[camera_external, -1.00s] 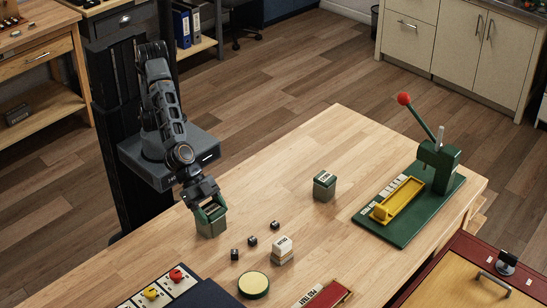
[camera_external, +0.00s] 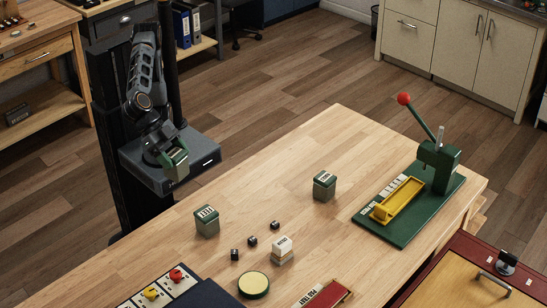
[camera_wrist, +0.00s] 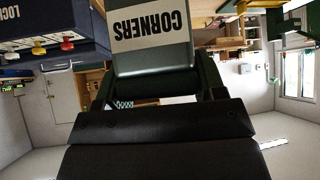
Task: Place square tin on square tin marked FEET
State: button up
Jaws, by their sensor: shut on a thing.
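My gripper (camera_external: 172,152) is shut on a square tin (camera_external: 175,168), grey-green with a green top, held tilted in the air at the table's left edge, close to my base. The held tin also shows in the wrist view (camera_wrist: 152,60), between the fingers, with a white label reading CORNERS upside down. A similar square tin (camera_external: 207,224) stands upright on the table, below and right of the gripper. Another square tin (camera_external: 324,189) stands farther right. Both have pale top labels with dark print, too small to read surely, so I cannot tell which is FEET.
Several small black blocks (camera_external: 253,240) and a pale stacked block (camera_external: 282,250) lie near the front tin. A round tin (camera_external: 254,284) and a red box (camera_external: 325,298) are at the front. A green lever press (camera_external: 410,225) stands right. Bare wood surrounds the right-hand tin.

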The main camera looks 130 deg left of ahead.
jog(key=s+a+n+g+y, duration=0.2)
jog(key=s+a+n+y, duration=0.25)
jog(key=s+a, duration=0.2)
jog(key=n+p, duration=0.2)
jog(key=p, duration=0.2)
send_over(206, 212)
notch_tip(206, 212, down, 12)
jog(key=shift+r, duration=0.15)
jog(key=shift+f, duration=0.6)
jog(key=shift+f+b, duration=0.15)
jog(key=shift+b, duration=0.25)
jog(key=o, duration=1.2)
jog(key=shift+c, duration=0.2)
